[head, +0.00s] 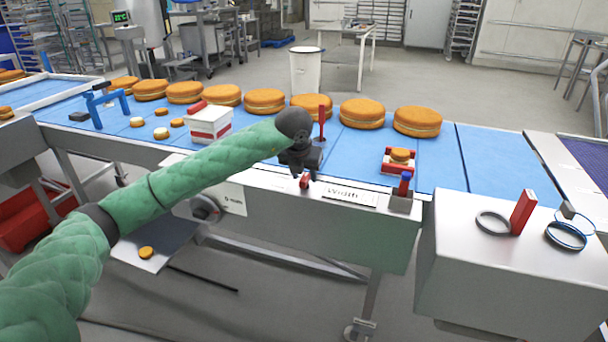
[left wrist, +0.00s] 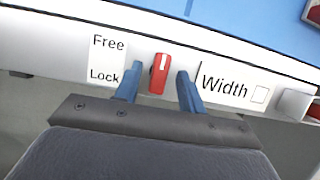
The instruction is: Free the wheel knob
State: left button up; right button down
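The red knob (left wrist: 158,74) sits on the front panel of the conveyor, with a white line on its upper part pointing roughly upward. A label reading Free above Lock (left wrist: 107,62) is to its left, and a Width label (left wrist: 232,88) to its right. My left gripper (left wrist: 159,82) is open, with one blue finger on each side of the knob and visible gaps. In the head view my left gripper (head: 302,166) is just above the small red knob (head: 305,181). A hand wheel (head: 205,209) is on the panel further left. My right gripper is not in view.
Several round cakes (head: 264,101) line the blue belt (head: 453,152). A white box (head: 209,123) and a red post (head: 322,122) stand near the arm. A metal box (head: 470,262) at right carries rings and a red block (head: 523,212).

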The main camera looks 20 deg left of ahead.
pick_arm(q)
jog(key=b+v, duration=0.1)
jog(key=v, duration=0.6)
jog(key=shift+r, duration=0.15)
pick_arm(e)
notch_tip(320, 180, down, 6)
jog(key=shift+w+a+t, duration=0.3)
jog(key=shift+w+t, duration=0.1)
pick_arm(q)
jog(key=shift+s+a, duration=0.1)
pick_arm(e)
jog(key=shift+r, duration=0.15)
